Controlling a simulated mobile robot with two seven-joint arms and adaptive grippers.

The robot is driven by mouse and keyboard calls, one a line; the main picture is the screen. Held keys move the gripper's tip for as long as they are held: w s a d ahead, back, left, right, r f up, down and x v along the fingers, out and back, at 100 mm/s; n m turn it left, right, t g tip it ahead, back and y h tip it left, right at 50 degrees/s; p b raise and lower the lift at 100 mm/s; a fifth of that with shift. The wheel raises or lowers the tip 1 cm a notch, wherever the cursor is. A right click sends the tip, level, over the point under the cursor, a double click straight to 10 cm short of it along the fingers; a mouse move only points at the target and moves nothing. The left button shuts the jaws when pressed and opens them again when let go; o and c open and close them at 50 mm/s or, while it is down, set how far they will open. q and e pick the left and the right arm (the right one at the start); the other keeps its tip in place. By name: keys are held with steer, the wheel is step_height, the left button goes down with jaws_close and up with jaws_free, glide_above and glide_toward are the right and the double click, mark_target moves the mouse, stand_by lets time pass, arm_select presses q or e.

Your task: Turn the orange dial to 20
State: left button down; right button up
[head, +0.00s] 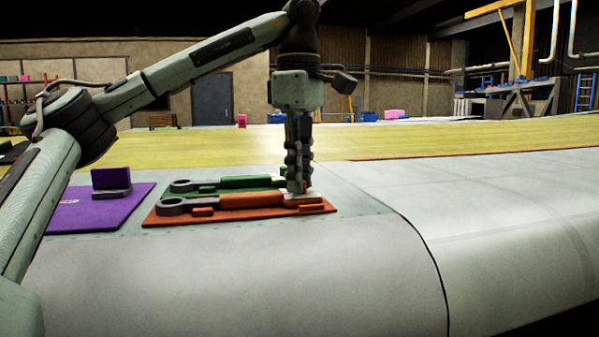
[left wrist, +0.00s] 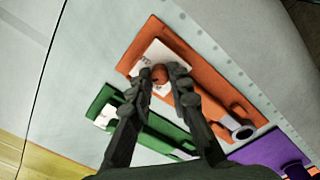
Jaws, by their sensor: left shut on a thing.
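The orange plate (head: 240,214) lies on the grey wing skin and carries an orange wrench-shaped tool with a ring end. At its right end is a white dial face, which also shows in the left wrist view (left wrist: 150,54), with a round orange knob (left wrist: 160,74) on it. My left gripper (head: 298,190) points straight down over the white face. In the left wrist view its fingertips (left wrist: 161,76) are closed around the orange knob. The dial's markings are too small to read. My right gripper is not in view.
A green plate (left wrist: 155,120) with a similar tool lies right beside the orange one. A purple plate (head: 70,215) with an upright purple block (head: 111,182) lies to the left. The wing surface (head: 500,230) to the right is clear.

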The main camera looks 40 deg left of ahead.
arm_select(q)
steer(key=c, duration=1.4)
jaws_free()
step_height(320, 180, up, 12)
steer(key=shift+s+r, duration=0.1)
steer(key=shift+s, duration=0.05)
